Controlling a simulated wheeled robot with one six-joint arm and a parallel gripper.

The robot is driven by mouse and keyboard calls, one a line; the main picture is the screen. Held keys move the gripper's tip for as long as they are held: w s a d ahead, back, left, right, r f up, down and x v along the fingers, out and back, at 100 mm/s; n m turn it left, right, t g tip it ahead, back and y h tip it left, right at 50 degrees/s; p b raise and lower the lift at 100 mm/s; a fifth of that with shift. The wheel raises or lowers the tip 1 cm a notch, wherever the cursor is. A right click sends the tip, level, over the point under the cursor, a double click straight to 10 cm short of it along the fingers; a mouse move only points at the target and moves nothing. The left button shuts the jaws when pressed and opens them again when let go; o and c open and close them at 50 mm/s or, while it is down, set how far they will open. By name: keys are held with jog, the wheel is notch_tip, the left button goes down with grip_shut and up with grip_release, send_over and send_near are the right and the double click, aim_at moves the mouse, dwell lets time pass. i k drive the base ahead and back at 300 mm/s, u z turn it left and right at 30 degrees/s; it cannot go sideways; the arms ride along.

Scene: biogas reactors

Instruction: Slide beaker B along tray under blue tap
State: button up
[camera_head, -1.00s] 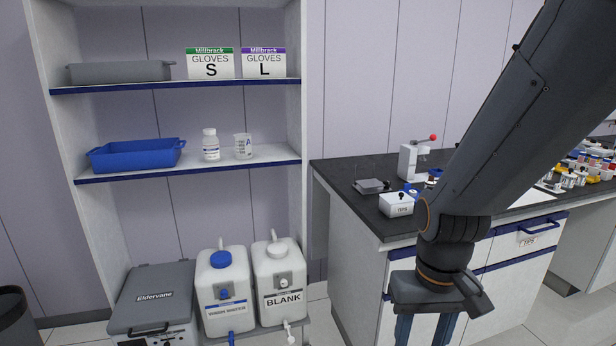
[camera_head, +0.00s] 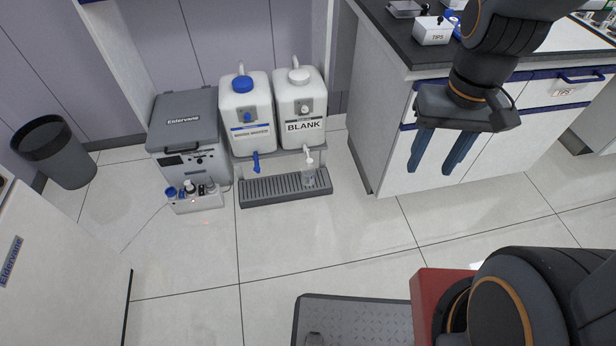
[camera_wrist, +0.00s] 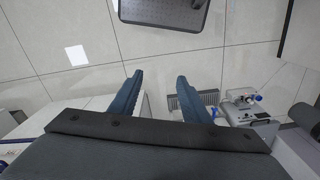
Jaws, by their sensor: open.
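A small clear beaker (camera_head: 308,176) stands upright on the right part of the grey slatted drip tray (camera_head: 262,201), under the white tap (camera_head: 309,158) of the BLANK jug (camera_head: 299,108). Any letter on it is too small to read. The blue tap (camera_head: 256,163) hangs over the tray's left part, below the wash water jug (camera_head: 247,112). My gripper (camera_head: 432,168) is open and empty, pointing down in front of the bench cabinet, well right of the tray. In the wrist view, the open fingers (camera_wrist: 159,78) have the tray (camera_wrist: 208,97) partly hidden behind the right one.
A grey cooler box (camera_head: 185,122) stands left of the jugs, with a small bottle rack (camera_head: 195,203) in front. A dark bin (camera_head: 56,152) stands at far left. The bench cabinet (camera_head: 375,130) is close right of the tray. The floor (camera_head: 270,250) before the tray is clear.

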aim_at(307, 172)
jog(key=k, duration=0.55)
jog(key=u, duration=1.15)
jog(key=i, duration=1.15)
jog(key=z, duration=0.55)
jog(key=i, duration=0.5)
jog(key=z, duration=0.65)
